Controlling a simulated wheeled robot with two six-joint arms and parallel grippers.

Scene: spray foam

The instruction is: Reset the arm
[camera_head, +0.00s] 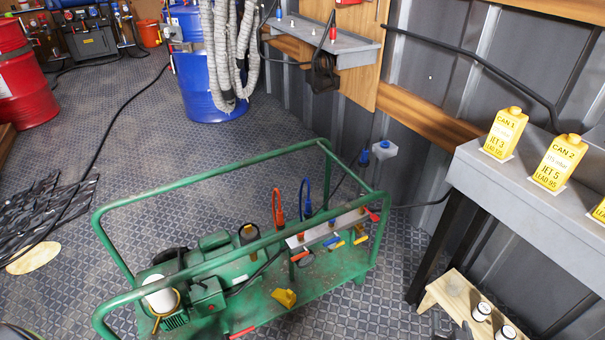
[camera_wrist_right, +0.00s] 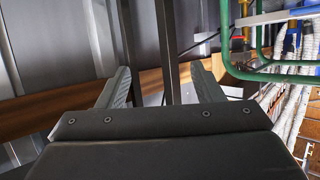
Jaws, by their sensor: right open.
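My right gripper (camera_wrist_right: 162,85) is open and empty in the right wrist view, its two fingers wide apart with a dark post and grey wall beyond them. In the head view only a small dark part of my right gripper (camera_head: 452,328) shows at the bottom edge, beside the low wooden stand. It holds nothing that I can see. My left gripper is not in view.
A green-framed pump machine (camera_head: 235,178) stands mid-floor; its green frame (camera_wrist_right: 225,45) also shows in the wrist view. A grey bench (camera_head: 500,178) at right carries yellow cans (camera_head: 505,130). A wooden stand (camera_head: 453,290) holds small containers. Floor at left is partly open.

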